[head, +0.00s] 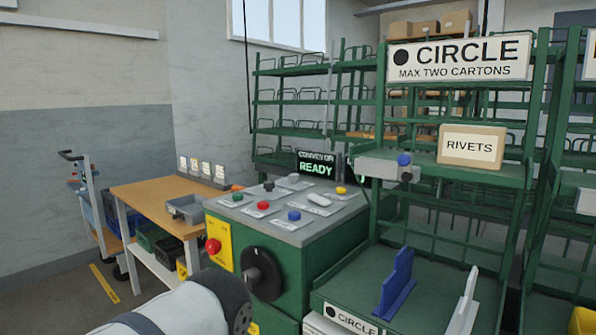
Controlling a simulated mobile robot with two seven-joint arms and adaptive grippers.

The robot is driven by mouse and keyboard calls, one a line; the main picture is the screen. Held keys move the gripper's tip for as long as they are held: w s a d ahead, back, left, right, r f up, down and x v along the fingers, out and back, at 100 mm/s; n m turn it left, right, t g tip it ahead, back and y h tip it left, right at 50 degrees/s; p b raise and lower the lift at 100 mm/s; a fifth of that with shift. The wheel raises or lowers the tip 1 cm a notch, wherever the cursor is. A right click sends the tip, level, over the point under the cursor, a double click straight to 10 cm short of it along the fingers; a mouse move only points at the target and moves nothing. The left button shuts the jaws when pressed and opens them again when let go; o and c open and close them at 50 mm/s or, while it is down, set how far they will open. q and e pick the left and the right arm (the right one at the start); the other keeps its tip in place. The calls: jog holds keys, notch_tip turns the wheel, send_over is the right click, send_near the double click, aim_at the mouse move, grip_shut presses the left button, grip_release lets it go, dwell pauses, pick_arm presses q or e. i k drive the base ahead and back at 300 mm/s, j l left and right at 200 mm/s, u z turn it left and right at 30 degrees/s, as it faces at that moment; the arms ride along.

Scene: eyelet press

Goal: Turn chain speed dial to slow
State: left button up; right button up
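The green control cabinet (325,255) stands in the middle with a grey sloped top panel (293,232). A large black round knob (262,272) is on its front face; a white-grey arm link of mine partly covers the area beside it. On the top panel are a small black knob (268,186), a white lever-like control (318,199) and several coloured buttons with small labels. The labels are too small to read, so I cannot tell which control is the chain speed dial or its setting. Neither gripper's fingers are visible.
A display (317,166) reads "CONVEYOR READY". A red stop button (213,246) sits on a yellow plate. A wooden bench (150,196) with a grey bin (186,208) is at left. Green racking with a RIVETS carton (471,146) and a CIRCLE sign (459,58) fills the right.

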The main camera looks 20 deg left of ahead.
aim_at(293, 178)
jog(key=i+j+z, duration=0.15)
jog(key=j+z, duration=0.35)
jog(key=j, duration=1)
jog(key=k+j+z, duration=0.1)
jog(key=j+z, duration=0.4)
jog(key=j, duration=1)
